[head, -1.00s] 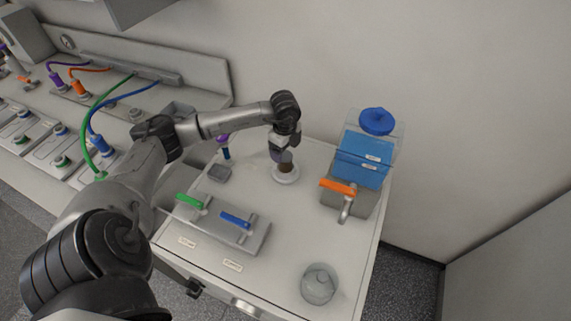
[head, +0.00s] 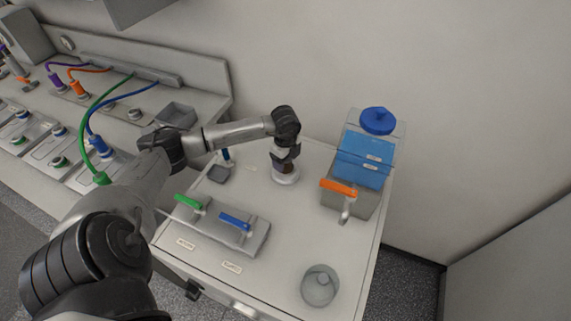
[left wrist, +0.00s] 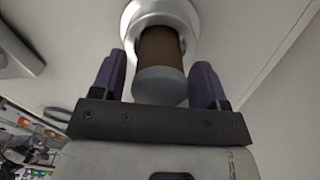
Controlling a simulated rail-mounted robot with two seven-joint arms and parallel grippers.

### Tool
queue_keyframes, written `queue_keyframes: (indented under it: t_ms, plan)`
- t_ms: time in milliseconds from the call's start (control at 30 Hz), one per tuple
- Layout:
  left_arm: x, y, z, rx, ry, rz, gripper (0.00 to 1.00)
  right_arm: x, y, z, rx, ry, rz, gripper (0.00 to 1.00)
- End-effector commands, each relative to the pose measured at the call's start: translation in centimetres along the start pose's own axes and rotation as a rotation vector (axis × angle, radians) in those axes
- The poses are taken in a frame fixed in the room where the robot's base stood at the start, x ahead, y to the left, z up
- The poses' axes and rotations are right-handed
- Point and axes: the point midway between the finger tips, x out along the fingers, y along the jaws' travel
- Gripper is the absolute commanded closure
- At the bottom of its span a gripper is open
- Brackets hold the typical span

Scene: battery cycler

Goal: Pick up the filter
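The filter, a brown cylinder (left wrist: 160,48) with a grey near end, stands in a round white holder (left wrist: 188,12) in the left wrist view. In the head view, the white holder (head: 287,179) is on the white cabinet top, with the brown filter partly hidden by my gripper. My left gripper (left wrist: 158,78) is open, with one purple finger on each side of the filter. A gap shows between each finger and the filter. In the head view the left gripper (head: 285,161) is directly above the holder. My right gripper is not in view.
A grey box with blue contents (head: 362,160) and an orange-handled valve (head: 338,187) stand right of the holder. A plate with green and blue handles (head: 236,221) lies front left. A clear round jar (head: 319,286) stands near the front. The cabinet top between them is clear.

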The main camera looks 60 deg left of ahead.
Motion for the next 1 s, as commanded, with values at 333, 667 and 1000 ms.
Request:
queue_keyframes:
  t_ms: [333,667,1000]
  plan:
    - [0.0,0.0,0.0,0.0,0.0,0.0,0.66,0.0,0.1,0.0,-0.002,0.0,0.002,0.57]
    - [-0.2,0.0,0.0,0.0,0.0,-0.001,0.75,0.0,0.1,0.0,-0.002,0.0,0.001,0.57]
    - [-5.2,-0.1,0.1,0.0,-0.001,-0.005,0.75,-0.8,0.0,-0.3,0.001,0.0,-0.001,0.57]
